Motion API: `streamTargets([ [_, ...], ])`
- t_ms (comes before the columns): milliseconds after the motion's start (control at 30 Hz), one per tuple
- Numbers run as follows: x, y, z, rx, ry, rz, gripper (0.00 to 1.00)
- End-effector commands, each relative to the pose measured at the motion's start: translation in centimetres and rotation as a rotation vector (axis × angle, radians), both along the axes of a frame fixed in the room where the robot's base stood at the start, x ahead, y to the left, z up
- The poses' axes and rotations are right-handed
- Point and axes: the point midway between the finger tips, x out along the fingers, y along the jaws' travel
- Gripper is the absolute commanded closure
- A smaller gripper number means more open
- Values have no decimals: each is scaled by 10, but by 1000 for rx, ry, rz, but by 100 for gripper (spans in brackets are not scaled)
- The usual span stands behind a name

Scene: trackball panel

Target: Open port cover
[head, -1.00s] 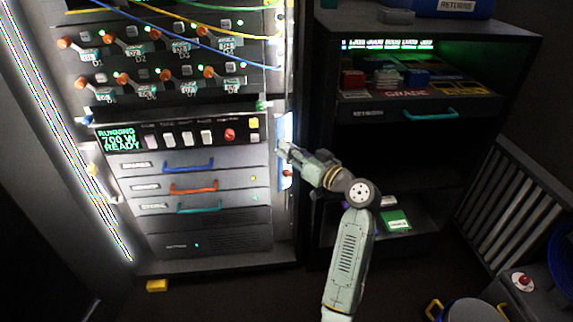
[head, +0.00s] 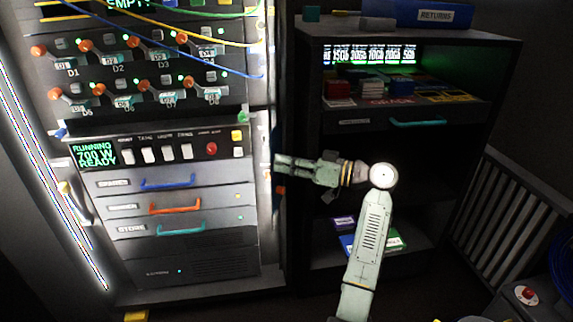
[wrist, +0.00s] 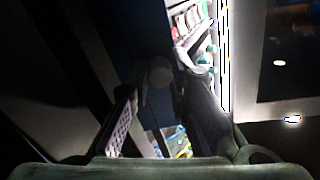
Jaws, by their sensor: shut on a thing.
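The port cover (head: 276,145) appears as a narrow dark blue panel at the right side of the rack in the head view. In the wrist view, a dark blue panel (wrist: 140,38) lies ahead, with a pale rounded knob-like part (wrist: 160,72) between the fingertips. My gripper (head: 278,162) reaches in from the right against this panel. In the wrist view my gripper (wrist: 160,88) is shut on that part, one finger on each side. The exact contact is dark, and I cannot see the port behind the cover.
The lit rack (head: 190,262) with switches and drawer handles stands left. A dark shelf unit (head: 400,33) with a blue returns bin (head: 432,14) stands right, close behind my arm. A slatted rail (head: 512,215) and a red-button box (head: 526,295) are at the lower right.

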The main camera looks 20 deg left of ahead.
Motion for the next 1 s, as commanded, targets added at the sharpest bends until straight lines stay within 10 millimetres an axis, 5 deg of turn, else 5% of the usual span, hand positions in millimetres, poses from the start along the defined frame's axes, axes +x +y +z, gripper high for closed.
streamTargets([
  [233, -1, 1, 1, 0, -1, 2, 100],
  [267, -1, 1, 1, 0, -1, 2, 82],
  [567, 0, 1, 0, 0, -1, 0, 62],
  [1000, -1, 1, 2, 0, 0, -61, 62],
])
